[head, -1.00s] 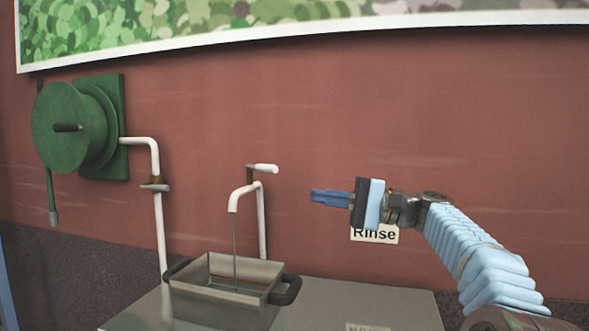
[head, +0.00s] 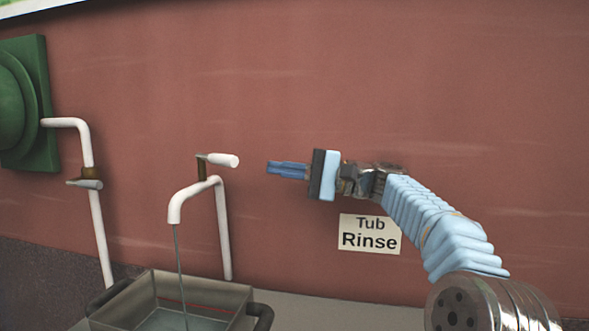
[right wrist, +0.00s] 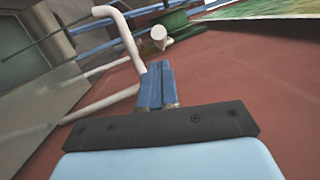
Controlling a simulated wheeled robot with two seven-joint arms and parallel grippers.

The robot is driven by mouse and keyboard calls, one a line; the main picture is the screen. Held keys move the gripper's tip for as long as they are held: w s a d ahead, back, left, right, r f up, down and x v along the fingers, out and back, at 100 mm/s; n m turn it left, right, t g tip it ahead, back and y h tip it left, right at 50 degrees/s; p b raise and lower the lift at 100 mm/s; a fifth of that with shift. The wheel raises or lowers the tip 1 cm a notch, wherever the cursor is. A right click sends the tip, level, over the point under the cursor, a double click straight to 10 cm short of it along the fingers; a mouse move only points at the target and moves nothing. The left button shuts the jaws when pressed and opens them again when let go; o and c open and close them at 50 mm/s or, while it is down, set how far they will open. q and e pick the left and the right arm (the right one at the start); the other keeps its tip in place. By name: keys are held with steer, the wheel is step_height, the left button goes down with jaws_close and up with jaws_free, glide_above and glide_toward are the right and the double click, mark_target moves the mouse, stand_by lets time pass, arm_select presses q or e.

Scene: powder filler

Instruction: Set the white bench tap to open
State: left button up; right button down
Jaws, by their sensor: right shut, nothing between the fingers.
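The white bench tap (head: 195,190) stands against the red wall, and a thin stream runs from its spout. Its white lever handle (head: 222,160) sits on a brass-coloured stem and points right. My right gripper (head: 270,169) is shut and empty, its blue fingers pointing left at the handle from a short gap to the right. In the right wrist view the shut fingers (right wrist: 154,68) point up toward the round end of the handle (right wrist: 158,34), with the tap pipe (right wrist: 125,40) to the left. My left gripper is not in view.
A metal tub (head: 205,295) with dark handles stands under the spout with liquid in it. A "Tub Rinse" sign (head: 370,234) is on the wall below my right gripper. A second white pipe (head: 95,215) with a grey lever and a green reel (head: 25,105) are at the left.

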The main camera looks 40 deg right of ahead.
mark_target(223, 160)
steer(key=p+x, duration=0.1)
steer(key=x, duration=0.4)
steer(key=shift+a, duration=0.15)
